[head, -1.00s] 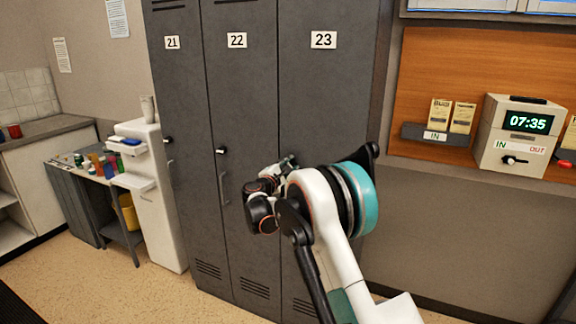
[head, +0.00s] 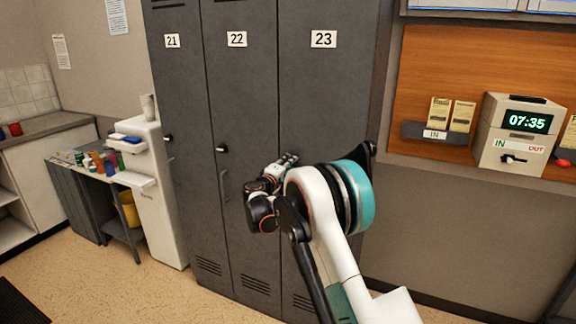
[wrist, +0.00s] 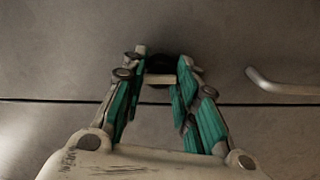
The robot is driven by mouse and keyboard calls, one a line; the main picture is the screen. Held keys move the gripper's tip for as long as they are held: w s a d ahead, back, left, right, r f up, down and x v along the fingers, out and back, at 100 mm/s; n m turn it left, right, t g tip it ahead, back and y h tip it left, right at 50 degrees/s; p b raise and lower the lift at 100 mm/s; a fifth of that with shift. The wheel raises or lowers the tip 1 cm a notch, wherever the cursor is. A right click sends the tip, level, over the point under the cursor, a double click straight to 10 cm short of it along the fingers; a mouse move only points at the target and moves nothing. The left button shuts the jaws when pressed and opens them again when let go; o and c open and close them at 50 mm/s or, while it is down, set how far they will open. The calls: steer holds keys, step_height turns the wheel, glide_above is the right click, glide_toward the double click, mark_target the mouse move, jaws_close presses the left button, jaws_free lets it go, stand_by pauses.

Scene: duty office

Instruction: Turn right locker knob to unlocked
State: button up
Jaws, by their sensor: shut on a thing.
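The right locker (head: 325,95), a grey door marked 23, stands behind my arm. Its knob is hidden behind my gripper in the head view. In the wrist view the knob shows as a dark round base with a pale bar (wrist: 160,79) across it. My gripper (head: 285,162) is at this door, left of my white and teal arm. In the wrist view the green-padded fingers of my gripper (wrist: 158,88) stand on both sides of the pale bar, closed on it. The bar lies level in that view. The knob's marking cannot be read.
Lockers 21 (head: 176,100) and 22 (head: 238,105) stand to the left, each with a dark knob. A door handle (wrist: 280,86) is right of the fingers in the wrist view. A time clock (head: 512,135) is on the right.

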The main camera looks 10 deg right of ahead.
stand_by(0.3)
steer(key=o, duration=1.1)
steer(key=v, duration=1.2)
